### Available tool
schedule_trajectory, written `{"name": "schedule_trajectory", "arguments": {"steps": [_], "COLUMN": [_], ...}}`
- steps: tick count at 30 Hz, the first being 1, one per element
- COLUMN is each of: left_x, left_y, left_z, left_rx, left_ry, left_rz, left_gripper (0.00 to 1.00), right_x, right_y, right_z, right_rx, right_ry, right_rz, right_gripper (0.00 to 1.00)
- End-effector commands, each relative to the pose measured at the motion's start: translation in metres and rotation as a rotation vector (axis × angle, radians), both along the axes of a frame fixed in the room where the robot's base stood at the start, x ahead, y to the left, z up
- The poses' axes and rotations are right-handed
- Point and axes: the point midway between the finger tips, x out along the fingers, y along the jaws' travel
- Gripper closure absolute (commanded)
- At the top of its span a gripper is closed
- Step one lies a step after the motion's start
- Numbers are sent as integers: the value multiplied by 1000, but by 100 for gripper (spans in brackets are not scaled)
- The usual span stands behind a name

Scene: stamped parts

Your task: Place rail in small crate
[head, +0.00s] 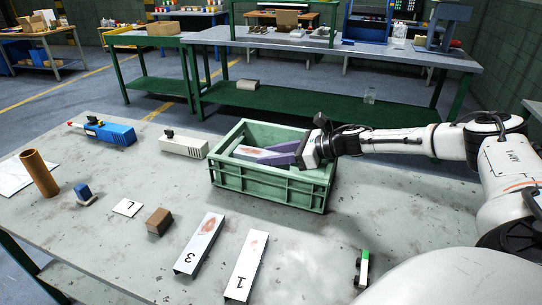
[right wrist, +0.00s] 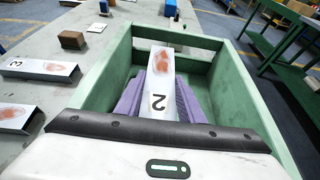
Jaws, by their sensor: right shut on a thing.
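A green small crate (head: 268,187) stands on the grey table. My right gripper (head: 272,157) reaches into it from the right and is shut on a white metal rail (head: 248,151). In the right wrist view the purple fingers (right wrist: 160,100) clasp this rail (right wrist: 160,73), which bears the number 2 and a reddish mark. The rail is inside the crate walls; I cannot tell whether it touches the crate floor. Two similar rails lie on the table: rail 3 (head: 199,244) and rail 1 (head: 245,266). My left gripper is not in view.
Left of the crate are a white block-shaped tool (head: 184,146), a blue tool (head: 110,132), a brown cylinder (head: 40,173), a brown block (head: 159,221) and a number card (head: 127,208).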

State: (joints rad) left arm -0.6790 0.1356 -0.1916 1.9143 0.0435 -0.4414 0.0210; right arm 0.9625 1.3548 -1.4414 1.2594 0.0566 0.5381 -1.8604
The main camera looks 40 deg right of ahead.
Motion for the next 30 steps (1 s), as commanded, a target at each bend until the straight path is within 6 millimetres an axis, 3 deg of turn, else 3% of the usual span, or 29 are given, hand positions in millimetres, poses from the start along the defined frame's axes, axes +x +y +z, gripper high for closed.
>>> {"name": "schedule_trajectory", "arguments": {"steps": [6,7,10,19,25,30], "left_x": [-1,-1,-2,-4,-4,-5], "left_y": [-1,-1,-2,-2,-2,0], "left_z": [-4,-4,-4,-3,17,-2], "left_rx": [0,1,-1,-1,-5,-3], "left_ry": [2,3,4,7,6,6], "left_rz": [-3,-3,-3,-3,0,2], "left_gripper": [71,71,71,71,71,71], "right_x": [0,0,0,0,1,-35], "right_y": [0,0,0,0,0,-20], "right_z": [-2,-3,-3,-1,17,21], "right_rx": [1,1,1,1,2,-3], "right_ry": [-2,-1,0,0,-1,3], "right_rz": [-1,-1,0,0,0,-4], "right_gripper": [91,60,46,46,46,46]}}
